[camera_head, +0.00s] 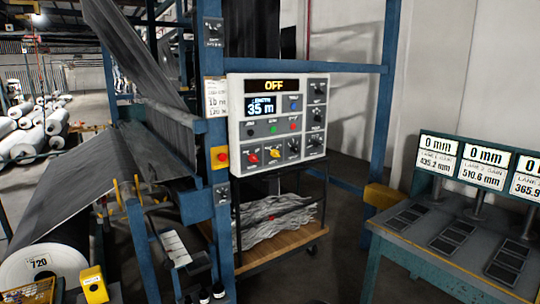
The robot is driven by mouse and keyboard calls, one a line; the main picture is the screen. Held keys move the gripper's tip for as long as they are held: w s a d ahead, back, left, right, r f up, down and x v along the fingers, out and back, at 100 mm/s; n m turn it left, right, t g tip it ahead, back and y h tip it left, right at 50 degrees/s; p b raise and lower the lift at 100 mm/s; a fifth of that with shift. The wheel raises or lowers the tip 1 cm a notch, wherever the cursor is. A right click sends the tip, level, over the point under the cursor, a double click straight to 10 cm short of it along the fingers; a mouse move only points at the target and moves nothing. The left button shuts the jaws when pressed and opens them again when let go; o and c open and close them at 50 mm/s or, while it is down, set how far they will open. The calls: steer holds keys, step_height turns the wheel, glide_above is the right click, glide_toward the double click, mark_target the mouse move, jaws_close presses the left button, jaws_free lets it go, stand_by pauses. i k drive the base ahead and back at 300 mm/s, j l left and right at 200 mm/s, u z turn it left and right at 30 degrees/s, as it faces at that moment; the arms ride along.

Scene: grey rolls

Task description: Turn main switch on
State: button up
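A light grey control panel (278,122) is mounted on the blue machine frame in the middle of the view. Its top display (274,86) reads OFF in yellow letters. A screen (260,106) below it reads 35 m. The lower row has a red knob (253,157), a knob on yellow (274,153) and a black knob (293,146). More black knobs (317,115) line the right side. The labels are too small to read, so I cannot tell which one is the main switch. My gripper is not in view.
A red button on a yellow box (220,157) sits on the post left of the panel. A wooden cart (280,245) with crumpled grey material stands below. A blue-framed table (450,240) with displays is at right. A large grey roll (45,270) is at lower left.

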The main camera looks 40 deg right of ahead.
mark_target(252, 158)
steer(key=i+l, duration=0.25)
steer(key=l, duration=0.15)
steer(key=i+l, duration=0.55)
steer(key=l, duration=0.25)
steer(key=z, duration=0.05)
